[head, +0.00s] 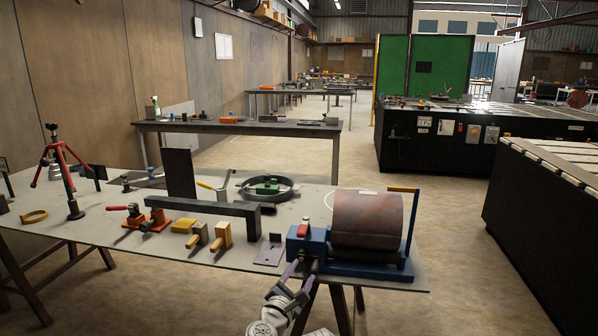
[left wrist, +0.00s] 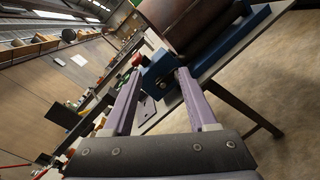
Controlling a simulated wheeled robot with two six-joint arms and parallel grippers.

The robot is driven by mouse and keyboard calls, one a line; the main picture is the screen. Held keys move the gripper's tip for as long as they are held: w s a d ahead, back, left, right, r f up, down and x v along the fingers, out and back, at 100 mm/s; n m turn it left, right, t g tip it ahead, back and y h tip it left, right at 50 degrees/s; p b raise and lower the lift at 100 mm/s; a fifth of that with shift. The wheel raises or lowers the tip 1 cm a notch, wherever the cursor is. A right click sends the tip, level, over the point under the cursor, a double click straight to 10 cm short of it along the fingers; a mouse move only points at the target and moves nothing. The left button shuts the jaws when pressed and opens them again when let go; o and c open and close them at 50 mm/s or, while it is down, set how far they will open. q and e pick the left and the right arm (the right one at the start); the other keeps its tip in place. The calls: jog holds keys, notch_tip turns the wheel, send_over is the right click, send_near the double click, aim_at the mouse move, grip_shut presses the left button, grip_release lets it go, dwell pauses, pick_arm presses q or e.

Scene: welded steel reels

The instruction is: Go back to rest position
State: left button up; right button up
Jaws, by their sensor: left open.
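My left gripper (head: 304,263) is at the front edge of the workbench, just in front of a blue fixture (head: 306,245). My right gripper is in neither view.
The grey workbench (head: 130,232) holds a dark angled steel bar (head: 205,206), a ring (head: 267,189), clamps (head: 148,219), yellow-handled tools (head: 210,236) and a red tripod (head: 65,170). A black machine table (head: 550,215) stands at right. The floor (head: 450,285) between is clear.

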pick_arm(q)
jog(key=s+a+f+m+g, duration=0.25)
jog(key=f+m+g, duration=0.25)
jog(key=f+m, duration=0.3)
jog(key=s+a+f+m+g, duration=0.1)
jog(key=s+f+m+g, duration=0.4)
jog(key=m, duration=0.4)
jog(key=s+a+f+m+g+y, duration=0.3)
jog(key=s+a+f+m, duration=0.1)
jog(key=a, duration=0.3)
jog(key=s+a+f+m+g+y, duration=0.2)
jog(key=s+a+f+m+y, duration=0.15)
jog(key=a, duration=0.25)
jog(key=s+d+m+g+y, duration=0.1)
jog(key=s+d+m+g, duration=0.15)
jog(key=s+d, duration=0.6)
notch_tip(320, 180, up, 12)
jog(key=w+d+m+p, duration=0.1)
jog(key=p, duration=1.1)
jog(key=shift+d+t, duration=0.3)
jog(key=shift+t, duration=0.15)
jog(key=shift+f, duration=0.1)
